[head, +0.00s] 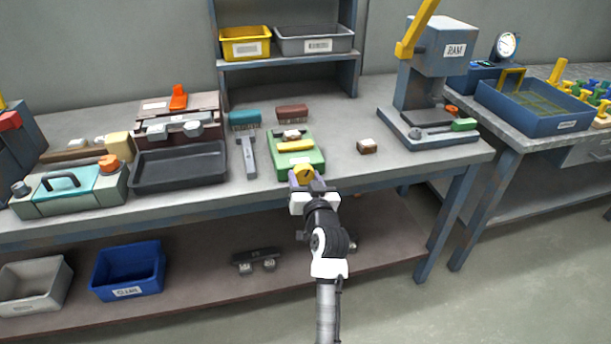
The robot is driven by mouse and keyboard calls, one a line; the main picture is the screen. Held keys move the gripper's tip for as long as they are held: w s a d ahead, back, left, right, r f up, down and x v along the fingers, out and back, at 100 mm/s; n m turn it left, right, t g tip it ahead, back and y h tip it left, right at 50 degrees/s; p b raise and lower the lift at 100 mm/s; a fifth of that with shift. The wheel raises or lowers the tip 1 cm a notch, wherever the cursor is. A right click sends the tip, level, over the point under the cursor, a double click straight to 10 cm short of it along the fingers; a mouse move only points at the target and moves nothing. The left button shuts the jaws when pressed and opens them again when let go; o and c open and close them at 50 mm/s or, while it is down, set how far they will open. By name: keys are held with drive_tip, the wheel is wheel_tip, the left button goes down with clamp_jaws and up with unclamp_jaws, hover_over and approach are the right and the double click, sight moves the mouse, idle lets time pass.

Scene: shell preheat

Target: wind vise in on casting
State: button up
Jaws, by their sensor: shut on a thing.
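The green vise (312,158) sits near the front edge of the bench, with a pale yellow-green bar across it. A small brown and whitish block, seemingly the casting (292,135), lies at the vise's far part; I cannot tell if the jaws touch it. A yellow round knob (304,172) is at the vise's front. My gripper (303,182) reaches in from the front and is shut on this knob. The fingers and arm hide the knob's lower part and the vise's front face.
A hammer-like tool (246,155) lies left of the vise, with teal (244,119) and brown (292,113) brushes behind. A small brown block (367,146) sits to the right, before the press marked RAM (440,60). A dark tray (180,167) stands further left.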

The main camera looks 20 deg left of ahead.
drive_tip(key=shift+m+p, duration=0.6)
drive_tip(key=shift+m, duration=0.6)
drive_tip(key=o, duration=1)
drive_tip(key=b+v, duration=0.3)
drive_tip(key=v, duration=1.1)
